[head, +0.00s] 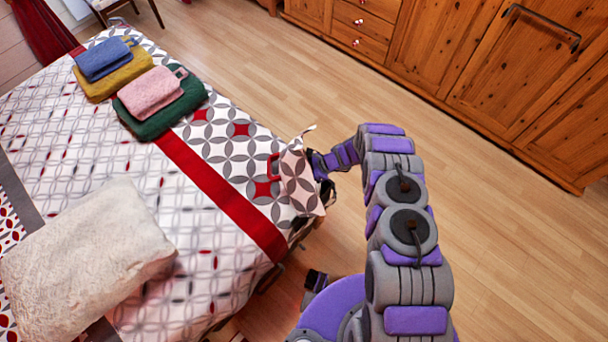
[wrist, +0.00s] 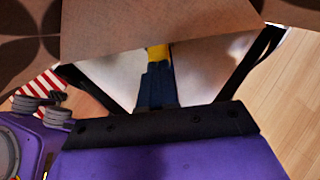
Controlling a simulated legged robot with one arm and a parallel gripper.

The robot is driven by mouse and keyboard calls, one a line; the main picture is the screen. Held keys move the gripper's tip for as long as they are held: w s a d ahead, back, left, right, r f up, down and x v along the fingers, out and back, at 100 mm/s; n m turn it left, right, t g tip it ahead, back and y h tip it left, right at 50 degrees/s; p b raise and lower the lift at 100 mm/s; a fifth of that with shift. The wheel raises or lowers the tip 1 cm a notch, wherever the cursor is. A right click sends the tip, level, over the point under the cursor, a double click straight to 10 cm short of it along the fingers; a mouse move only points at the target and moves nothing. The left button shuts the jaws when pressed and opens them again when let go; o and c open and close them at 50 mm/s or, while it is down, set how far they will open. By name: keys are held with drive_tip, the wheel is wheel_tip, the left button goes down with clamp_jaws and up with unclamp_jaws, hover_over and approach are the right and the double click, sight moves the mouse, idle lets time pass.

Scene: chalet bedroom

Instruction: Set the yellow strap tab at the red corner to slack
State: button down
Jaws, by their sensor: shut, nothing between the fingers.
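In the wrist view, a small yellow piece (wrist: 158,54), perhaps the strap tab, shows under the cover's edge (wrist: 160,30). A dark blue strip (wrist: 157,88) runs from it toward my gripper; I cannot tell whether it is strap or finger. My gripper is shut and empty. The yellow piece is hidden in the head view.
The bed (head: 200,235) carries folded textiles, including a green one (head: 150,125), and a pale pillow (head: 85,255). Wooden cabinets (head: 480,80) line the back right. The wooden floor (head: 500,240) to the right is clear. A red-and-white striped item (wrist: 45,84) shows at left in the wrist view.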

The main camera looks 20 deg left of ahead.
drive_tip(key=shift+s+a, duration=0.1)
drive_tip(key=shift+a, duration=0.05)
drive_tip(key=d, duration=0.1)
drive_tip(key=w+d, duration=0.1)
drive_tip(key=d, duration=0.2)
drive_tip(key=shift+w+f, duration=0.15)
drive_tip(key=shift+w, duration=0.25)
drive_tip(key=p+v, duration=0.2)
drive_tip(key=v, duration=0.8)
drive_tip(key=shift+a, duration=0.2)
